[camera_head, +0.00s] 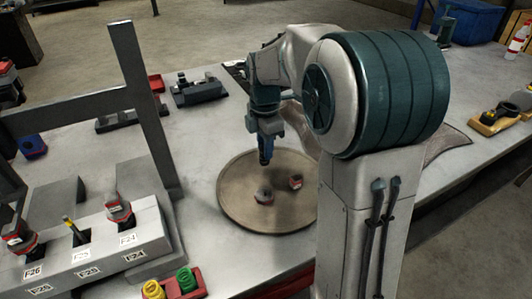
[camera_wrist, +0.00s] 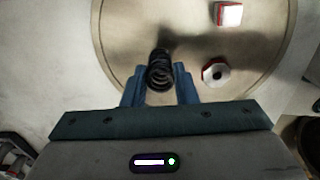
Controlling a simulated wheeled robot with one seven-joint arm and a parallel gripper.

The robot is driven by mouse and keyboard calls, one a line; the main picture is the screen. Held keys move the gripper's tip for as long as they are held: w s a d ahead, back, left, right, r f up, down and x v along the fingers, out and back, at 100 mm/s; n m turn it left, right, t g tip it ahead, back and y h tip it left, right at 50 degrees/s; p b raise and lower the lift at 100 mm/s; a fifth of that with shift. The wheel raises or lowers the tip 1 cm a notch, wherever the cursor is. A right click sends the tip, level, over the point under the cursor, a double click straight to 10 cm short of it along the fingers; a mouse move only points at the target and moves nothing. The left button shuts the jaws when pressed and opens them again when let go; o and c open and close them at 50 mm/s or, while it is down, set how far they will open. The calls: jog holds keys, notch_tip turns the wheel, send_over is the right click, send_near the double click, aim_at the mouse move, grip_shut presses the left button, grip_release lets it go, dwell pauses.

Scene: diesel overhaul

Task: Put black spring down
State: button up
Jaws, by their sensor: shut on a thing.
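The black spring (camera_wrist: 160,74) is between the two blue fingers of my gripper (camera_wrist: 160,90) in the wrist view. My gripper is shut on it. The gripper (camera_head: 265,160) shows in the head view near the back left part of a round tan disc (camera_head: 240,205) on the table. The spring cannot be made out clearly in the head view. It appears over the disc in the wrist view, and whether it touches the disc cannot be told.
Two small red and white parts, one near the disc's middle (camera_head: 264,196) and one further right (camera_head: 295,182), sit on the disc. A grey rack (camera_head: 150,225) with labelled slots stands at the left. A red holder (camera_head: 190,287) with green and yellow parts sits at the front.

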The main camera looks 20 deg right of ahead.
jog(key=shift+f, duration=1.45)
jog(key=o, duration=1)
jog(key=shift+f, duration=0.1)
